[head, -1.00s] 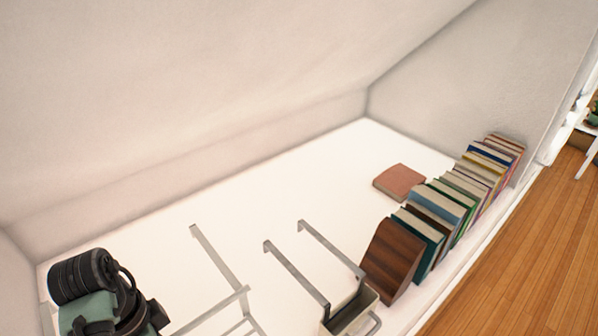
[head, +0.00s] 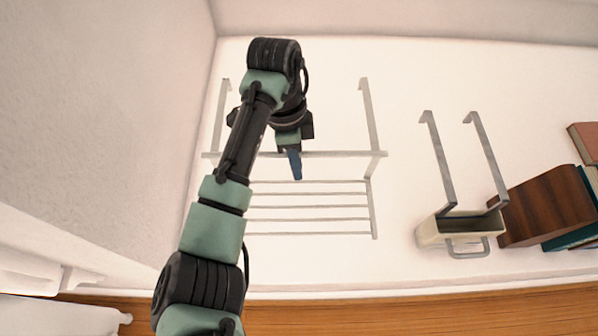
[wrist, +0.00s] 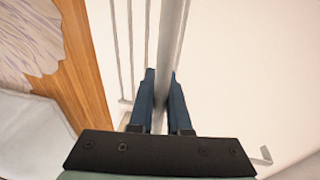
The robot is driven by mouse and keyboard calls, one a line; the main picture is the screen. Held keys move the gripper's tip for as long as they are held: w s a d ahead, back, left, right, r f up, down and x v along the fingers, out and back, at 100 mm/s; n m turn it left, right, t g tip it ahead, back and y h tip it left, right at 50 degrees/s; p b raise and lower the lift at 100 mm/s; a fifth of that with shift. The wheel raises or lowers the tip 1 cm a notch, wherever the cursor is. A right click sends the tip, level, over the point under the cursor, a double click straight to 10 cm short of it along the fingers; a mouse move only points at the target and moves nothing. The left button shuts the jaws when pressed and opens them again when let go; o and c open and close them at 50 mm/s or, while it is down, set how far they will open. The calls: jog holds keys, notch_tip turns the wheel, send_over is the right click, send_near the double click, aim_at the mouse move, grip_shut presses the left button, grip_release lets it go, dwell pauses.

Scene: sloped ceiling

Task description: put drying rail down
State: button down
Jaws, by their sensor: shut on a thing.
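The drying rail (head: 340,154) is a grey metal rack with a thick front bar, several thinner parallel bars and two long hooked arms. It lies over the white surface at the middle left of the head view. My gripper (head: 296,166) is at the thick bar, near its middle. In the wrist view, the blue fingers of my gripper (wrist: 161,88) stand on either side of the thick bar (wrist: 173,35) and are shut on it. I cannot tell whether the rail touches the surface or is slightly above it.
A cream holder (head: 432,232) with two long metal hooks stands to the right of the rail. A brown wooden block (head: 545,205) and books (head: 588,140) are further right. A wall (head: 120,120) rises on the left. The white surface ends at a front edge above the wooden floor (head: 420,306).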

jog(key=b, duration=0.2)
send_over(300, 191)
jog(key=f, duration=0.3)
jog(key=w+f, duration=0.1)
jog(key=f, duration=0.1)
jog(key=shift+a, duration=0.35)
jog(key=c, duration=0.9)
grip_release()
jog(key=shift+s, duration=0.1)
jog(key=shift+o, duration=0.2)
notch_tip(300, 191, up, 12)
jog(key=w+a+p, duration=0.1)
jog(key=w+p, duration=0.1)
jog(key=p, duration=0.2)
jog(key=shift+a+p, duration=0.2)
jog(key=shift+p, duration=0.1)
